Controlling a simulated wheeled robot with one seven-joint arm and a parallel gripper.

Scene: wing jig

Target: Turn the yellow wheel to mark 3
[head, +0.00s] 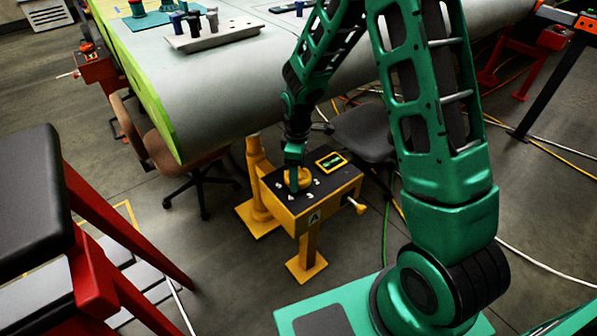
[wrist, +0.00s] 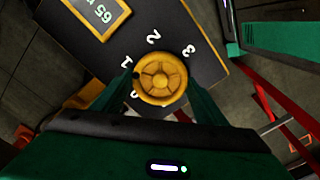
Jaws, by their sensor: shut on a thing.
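The yellow wheel (wrist: 161,77) is a round, spoked knob on the dark top of a yellow box (head: 330,213). Pale numbers ring it. In the wrist view, mark 1 (wrist: 127,62) is at its left, mark 2 (wrist: 153,36) above it and mark 3 (wrist: 188,50) at its upper right. A small dark spot shows on the wheel's left rim, near mark 1; I cannot tell if it is the pointer. My gripper (head: 296,172) points down over the wheel and is shut on it, with one finger on each side. The fingers partly hide the lower marks.
A small display (wrist: 97,12) sits on the box top, and a yellow handle (head: 355,205) sticks out of its side. The large grey wing (head: 225,80) hangs close behind. Chairs (head: 362,133) stand near, and a red-legged stand (head: 95,270) is at left.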

